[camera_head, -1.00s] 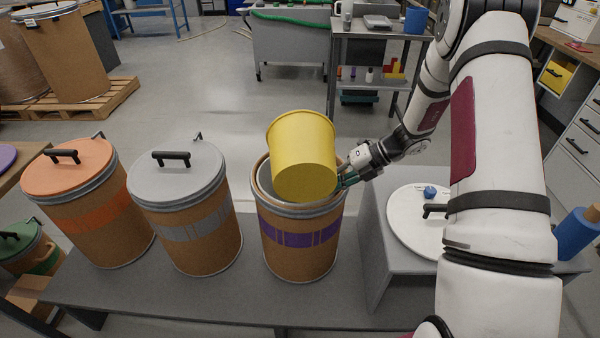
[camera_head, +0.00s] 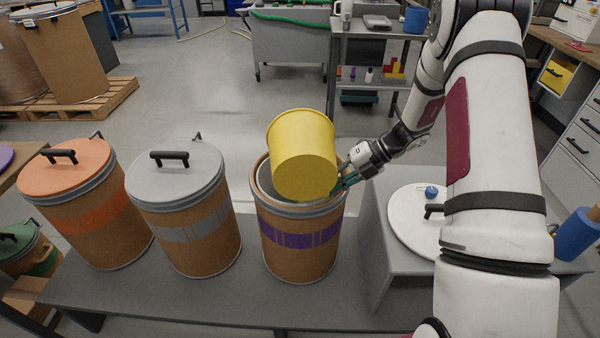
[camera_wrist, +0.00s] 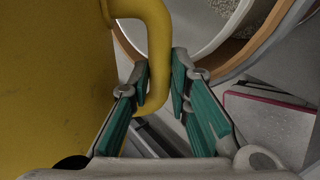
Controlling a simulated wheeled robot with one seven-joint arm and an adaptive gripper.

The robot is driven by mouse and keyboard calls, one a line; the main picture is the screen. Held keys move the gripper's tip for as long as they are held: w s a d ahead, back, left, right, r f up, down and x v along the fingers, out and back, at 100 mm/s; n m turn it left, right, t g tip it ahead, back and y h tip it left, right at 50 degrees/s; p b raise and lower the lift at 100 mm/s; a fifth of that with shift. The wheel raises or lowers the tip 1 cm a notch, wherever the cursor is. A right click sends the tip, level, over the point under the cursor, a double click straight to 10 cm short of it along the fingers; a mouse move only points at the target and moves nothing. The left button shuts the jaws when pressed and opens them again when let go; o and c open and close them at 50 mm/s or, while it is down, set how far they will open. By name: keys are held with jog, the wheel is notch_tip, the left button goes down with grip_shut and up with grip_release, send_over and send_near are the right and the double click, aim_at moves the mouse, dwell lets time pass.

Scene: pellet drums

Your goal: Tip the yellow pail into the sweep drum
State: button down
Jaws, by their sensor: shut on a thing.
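The yellow pail (camera_head: 303,145) hangs tilted over the open drum with the purple band (camera_head: 300,235), its base turned toward the head camera and its mouth facing away. The mouth's inside is hidden, and no pouring stream shows. My gripper (camera_head: 347,180) is at the pail's right side, above the drum's right rim. In the wrist view, my gripper (camera_wrist: 160,85) is shut on the yellow handle (camera_wrist: 155,35), with the pail wall (camera_wrist: 50,70) filling the left. The drum's rim (camera_wrist: 262,40) curves across the top, with a speckled grey surface inside it.
A grey-lidded drum (camera_head: 178,215) and an orange-lidded drum (camera_head: 85,210) stand to the left on the grey bench (camera_head: 215,300). A white round lid (camera_head: 410,225) lies on a raised grey stand to the right. A green-lidded drum (camera_head: 20,245) is at far left.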

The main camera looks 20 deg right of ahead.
jog(key=shift+f+m+g+b, duration=0.1)
jog(key=shift+m+g+b, duration=0.2)
jog(key=shift+g+b, duration=0.15)
dwell(0.5)
